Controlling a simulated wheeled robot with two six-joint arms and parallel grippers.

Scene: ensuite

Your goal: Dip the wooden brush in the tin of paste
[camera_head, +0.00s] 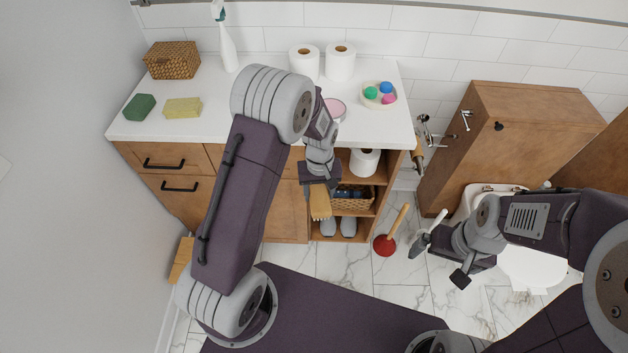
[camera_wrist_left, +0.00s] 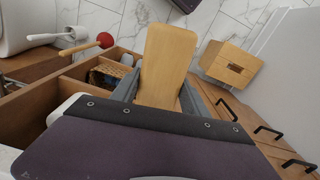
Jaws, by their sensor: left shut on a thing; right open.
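My left gripper (camera_head: 319,180) is shut on the wooden brush (camera_head: 320,204), holding it in front of the cabinet's open shelves, below counter height in the picture. In the left wrist view the brush's broad wooden part (camera_wrist_left: 166,62) sticks out between the fingers of the left gripper (camera_wrist_left: 160,95). The tin of paste (camera_head: 335,106), round with a pink top, stands on the white counter behind my left wrist, which partly hides it. The brush is apart from the tin. My right gripper (camera_head: 440,262) is open and empty over the floor at the right.
The counter (camera_head: 225,120) also holds a woven basket (camera_head: 172,60), spray bottle (camera_head: 227,45), sponges (camera_head: 182,107), paper rolls (camera_head: 340,60) and a dish of coloured balls (camera_head: 379,94). A red plunger (camera_head: 385,244) and a toilet (camera_head: 535,265) stand near my right arm.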

